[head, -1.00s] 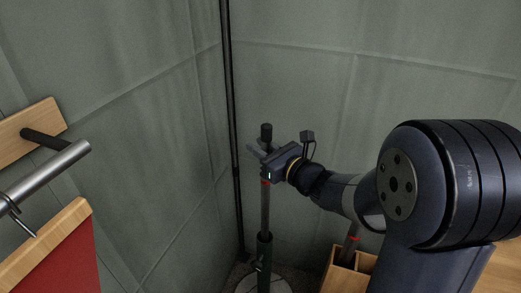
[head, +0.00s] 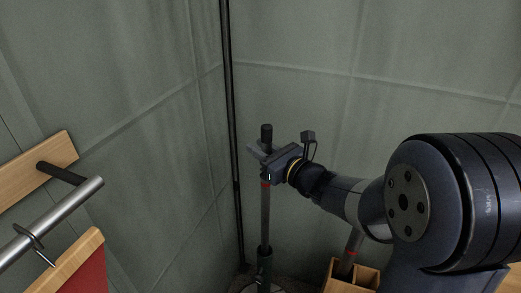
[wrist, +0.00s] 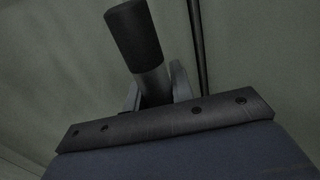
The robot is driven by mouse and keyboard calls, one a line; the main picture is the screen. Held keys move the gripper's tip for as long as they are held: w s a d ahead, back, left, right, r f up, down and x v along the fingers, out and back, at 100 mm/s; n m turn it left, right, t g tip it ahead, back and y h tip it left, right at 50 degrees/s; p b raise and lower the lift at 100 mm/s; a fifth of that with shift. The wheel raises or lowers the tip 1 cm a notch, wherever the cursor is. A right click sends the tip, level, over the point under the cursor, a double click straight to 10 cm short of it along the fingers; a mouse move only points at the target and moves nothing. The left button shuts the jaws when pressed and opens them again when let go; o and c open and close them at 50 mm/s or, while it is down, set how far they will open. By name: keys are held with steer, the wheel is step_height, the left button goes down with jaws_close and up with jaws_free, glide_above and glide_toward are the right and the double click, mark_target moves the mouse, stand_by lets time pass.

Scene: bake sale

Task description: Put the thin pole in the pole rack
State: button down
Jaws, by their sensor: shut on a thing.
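A thin grey pole (head: 265,215) with a black cap and a red band stands upright in the head view. Its lower part enters a dark tube (head: 264,265) on a base at the bottom edge. My gripper (head: 262,157) is shut on the pole just below the cap. In the wrist view the pole's black cap (wrist: 133,32) rises between the fingers (wrist: 155,88). The wooden pole rack (head: 338,287), an open box with compartments, is at the bottom right of the pole, partly cut off. Another grey pole with a red band (head: 349,254) leans in it, partly behind my arm.
Grey-green fabric walls (head: 150,90) meet in a corner behind the pole, with a dark vertical post (head: 233,130) there. At left a metal rail (head: 60,215) on a wooden bracket (head: 35,168) stands near a red wood-framed panel (head: 85,275).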

step_height(320, 180, up, 9)
steer(key=p, duration=0.5)
steer(key=shift+p, duration=0.35)
steer(key=shift+f, duration=0.1)
step_height(320, 180, up, 5)
steer(key=p, duration=0.3)
steer(key=shift+p, duration=0.3)
steer(key=shift+s, duration=0.1)
stand_by(0.6)
